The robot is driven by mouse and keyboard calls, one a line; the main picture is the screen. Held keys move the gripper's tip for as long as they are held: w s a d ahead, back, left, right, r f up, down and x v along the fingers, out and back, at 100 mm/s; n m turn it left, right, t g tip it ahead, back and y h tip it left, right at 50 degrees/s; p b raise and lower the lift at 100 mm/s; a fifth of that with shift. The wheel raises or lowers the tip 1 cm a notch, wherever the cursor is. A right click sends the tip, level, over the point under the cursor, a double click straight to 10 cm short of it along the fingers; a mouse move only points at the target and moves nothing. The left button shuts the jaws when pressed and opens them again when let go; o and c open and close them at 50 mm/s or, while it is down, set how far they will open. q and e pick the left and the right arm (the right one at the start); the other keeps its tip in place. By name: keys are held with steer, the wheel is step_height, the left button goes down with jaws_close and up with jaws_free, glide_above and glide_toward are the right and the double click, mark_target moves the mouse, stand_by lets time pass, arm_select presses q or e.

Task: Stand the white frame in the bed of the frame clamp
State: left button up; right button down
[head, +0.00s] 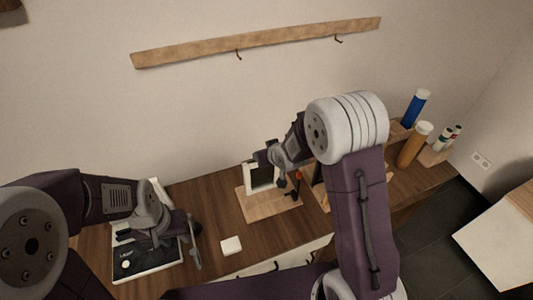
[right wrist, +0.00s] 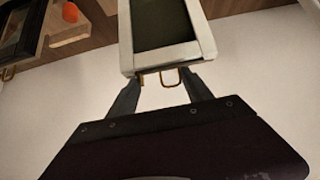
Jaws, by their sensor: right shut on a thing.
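The white frame (head: 262,179) with a dark panel shows upright over the wooden base of the frame clamp (head: 262,209) in the head view. I cannot tell whether its lower edge touches the bed. My right gripper (head: 275,160) is at the frame's top; in the right wrist view its fingers (right wrist: 163,88) are shut on the white frame (right wrist: 207,44), near a brass loop on its edge. The clamp's red-tipped lever (head: 297,176) is right of the frame. My left gripper (head: 192,242) is far to the left, its finger opening unclear.
Blue (head: 414,108) and orange-brown (head: 413,146) cylinders stand at the far right. A wooden rail with hooks (head: 260,42) is on the wall.

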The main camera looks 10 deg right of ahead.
steer(key=shift+w, duration=0.1)
steer(key=shift+f, duration=0.1)
stand_by(0.3)
steer(key=shift+f+b, duration=2.55)
steer(key=shift+f, duration=0.2)
steer(key=shift+c, duration=1.8)
jaws_free()
steer(key=v, duration=0.9)
steer(key=shift+b, duration=0.3)
